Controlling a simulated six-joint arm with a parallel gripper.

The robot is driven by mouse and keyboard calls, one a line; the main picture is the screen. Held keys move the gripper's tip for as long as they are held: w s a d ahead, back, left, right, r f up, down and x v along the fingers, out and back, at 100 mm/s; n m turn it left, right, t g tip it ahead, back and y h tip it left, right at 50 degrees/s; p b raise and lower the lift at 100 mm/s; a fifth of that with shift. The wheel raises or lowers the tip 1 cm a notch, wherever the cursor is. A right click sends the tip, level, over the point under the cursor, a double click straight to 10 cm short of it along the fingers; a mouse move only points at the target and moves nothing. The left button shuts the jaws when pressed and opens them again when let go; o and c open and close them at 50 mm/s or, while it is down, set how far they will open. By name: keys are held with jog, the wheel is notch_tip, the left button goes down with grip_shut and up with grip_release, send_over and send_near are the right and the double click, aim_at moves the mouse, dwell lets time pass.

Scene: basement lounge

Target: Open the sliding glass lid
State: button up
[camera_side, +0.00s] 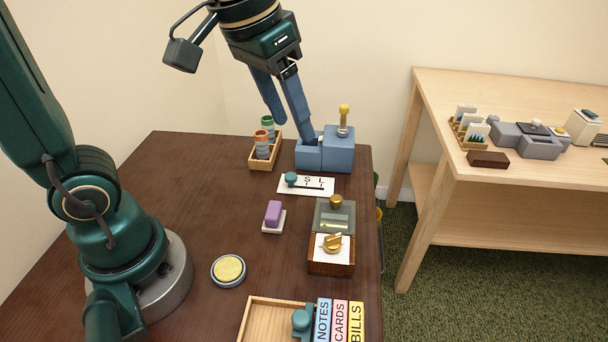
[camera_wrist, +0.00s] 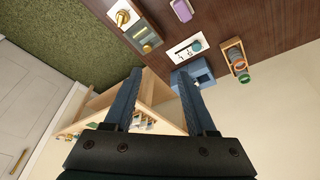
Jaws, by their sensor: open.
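A wooden box (camera_side: 331,268) stands near the right edge of the dark table. A grey glass lid (camera_side: 322,214) with a brass knob (camera_side: 336,201) lies over its back part. A gold piece (camera_side: 332,243) on a white panel shows at the front part. In the wrist view the lid (camera_wrist: 152,39) and gold piece (camera_wrist: 122,18) are at the top. My gripper (camera_side: 294,130) is open and empty, behind the box and above the back of the table. Its fingers (camera_wrist: 160,77) point toward the blue block; I cannot tell whether they touch it.
A blue block with a lever (camera_side: 338,150) and a wooden rack (camera_side: 254,157) of jars stand at the back. A lettered white card (camera_side: 318,192), a purple eraser-like block (camera_side: 273,213) and a round yellow-topped dish (camera_side: 229,270) lie nearby. A tray (camera_side: 256,319) with labelled books is in front.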

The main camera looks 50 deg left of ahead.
jog(key=w+d+f+g, duration=0.2)
jog(key=w+f, duration=0.2)
jog(key=w, duration=0.1)
jog(key=g, duration=0.2)
send_over(336, 197)
jog(key=shift+m, duration=0.3)
notch_tip(336, 197, down, 5)
jog(key=shift+f, duration=2.75)
grip_shut()
